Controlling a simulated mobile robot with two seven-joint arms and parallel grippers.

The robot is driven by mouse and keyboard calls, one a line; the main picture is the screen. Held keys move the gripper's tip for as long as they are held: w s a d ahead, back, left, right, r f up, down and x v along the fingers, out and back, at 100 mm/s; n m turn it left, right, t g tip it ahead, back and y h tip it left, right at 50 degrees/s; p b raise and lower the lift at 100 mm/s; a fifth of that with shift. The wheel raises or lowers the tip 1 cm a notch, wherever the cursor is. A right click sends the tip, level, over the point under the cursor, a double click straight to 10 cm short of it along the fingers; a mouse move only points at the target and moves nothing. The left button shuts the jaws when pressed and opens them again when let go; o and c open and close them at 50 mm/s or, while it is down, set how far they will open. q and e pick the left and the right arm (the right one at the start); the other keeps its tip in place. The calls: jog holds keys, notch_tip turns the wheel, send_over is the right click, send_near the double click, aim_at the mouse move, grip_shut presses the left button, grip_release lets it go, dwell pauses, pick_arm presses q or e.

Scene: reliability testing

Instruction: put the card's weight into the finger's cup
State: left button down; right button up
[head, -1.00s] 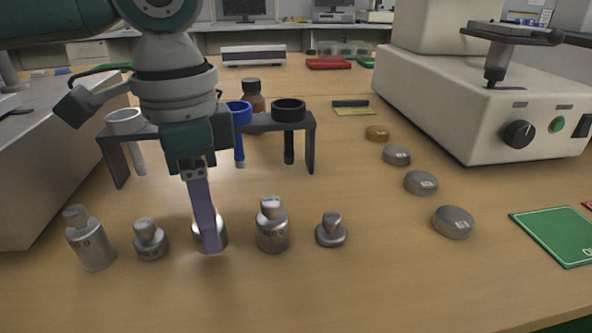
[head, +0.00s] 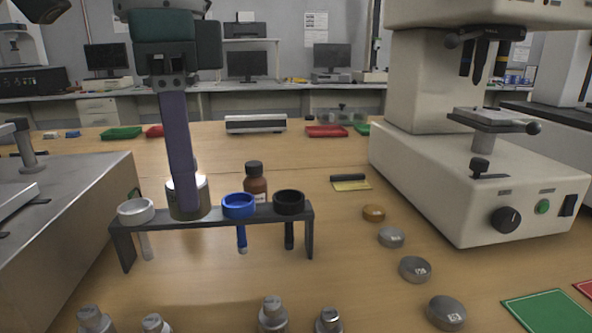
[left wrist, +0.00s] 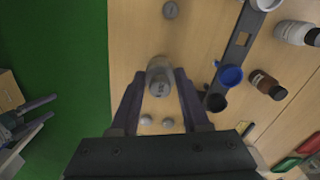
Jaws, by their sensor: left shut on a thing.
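My left gripper (head: 183,205) has purple fingers and is shut on a silver cylindrical weight (head: 199,188), held upright. In the head view the weight overlaps the rack between the white cup (head: 136,211) and the blue cup (head: 239,206); the black cup (head: 289,203) is further right. In the left wrist view the weight (left wrist: 159,78) is between my fingers (left wrist: 158,92), apart from the blue cup (left wrist: 229,75). Other silver weights, such as this one (head: 273,316), stand in front. A green card (head: 548,310) lies at right, its text cut off. My right gripper is out of view.
The dark rack (head: 265,216) holds the cups. A brown bottle (head: 255,186) stands behind it. Several flat discs, including a grey one (head: 415,269), lie to the right. A large beige machine (head: 450,200) stands at right, a metal-topped unit (head: 70,215) at left. Wood between discs and rack is clear.

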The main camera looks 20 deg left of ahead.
pick_arm(q)
jog(key=shift+f+b, duration=2.25)
jog(key=shift+f, duration=6.3)
